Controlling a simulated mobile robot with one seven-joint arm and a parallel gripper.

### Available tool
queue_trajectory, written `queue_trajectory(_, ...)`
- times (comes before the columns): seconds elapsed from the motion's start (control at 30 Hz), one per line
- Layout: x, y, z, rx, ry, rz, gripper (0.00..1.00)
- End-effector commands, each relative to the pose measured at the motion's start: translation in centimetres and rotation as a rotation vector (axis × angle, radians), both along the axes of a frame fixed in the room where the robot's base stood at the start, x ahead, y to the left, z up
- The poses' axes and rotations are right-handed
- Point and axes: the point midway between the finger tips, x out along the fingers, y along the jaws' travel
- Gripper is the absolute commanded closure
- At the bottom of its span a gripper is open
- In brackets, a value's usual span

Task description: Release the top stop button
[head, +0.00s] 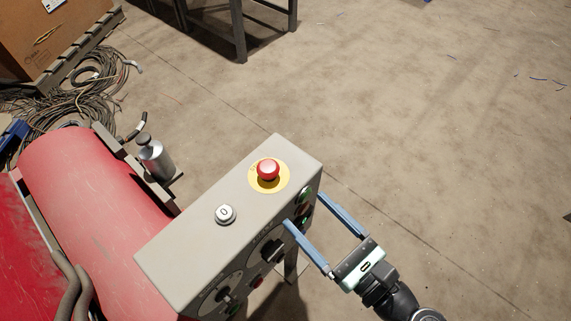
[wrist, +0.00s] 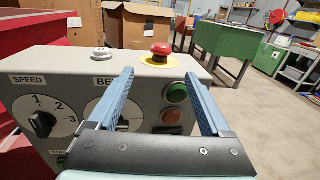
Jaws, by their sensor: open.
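The top stop button (head: 268,169) is a red mushroom knob on a round yellow plate (head: 259,184), on the top face of a grey control box (head: 192,235). It also shows in the wrist view (wrist: 161,49), just beyond the box's front top edge. My gripper (head: 304,208) is open and empty in front of the box's dial face, at the right end, apart from the red button. In the wrist view its two blue fingers (wrist: 160,95) point at the box, with the button between and beyond their tips. I cannot tell whether the button is pressed in.
A white "0" button (head: 225,214) sits on the same top face. The front face has a speed dial (wrist: 42,122), a green button (wrist: 177,92) and a red one (wrist: 172,116). A red machine drum (head: 95,185) and metal bottle (head: 155,158) stand left. Floor right is clear.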

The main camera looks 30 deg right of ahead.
Motion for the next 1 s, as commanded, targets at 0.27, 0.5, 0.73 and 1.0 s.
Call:
queue_trajectory(0.27,2.0,0.4,-0.4,0.037,-0.002,-0.002,0.18)
queue_trajectory(0.5,7.0,1.4,-0.4,0.033,-0.004,0.0,0.18)
queue_trajectory(0.73,10.8,2.1,-0.3,0.033,-0.002,-0.002,0.18)
queue_trajectory(1.0,12.3,2.4,-0.3,0.033,0.0,-0.004,0.18)
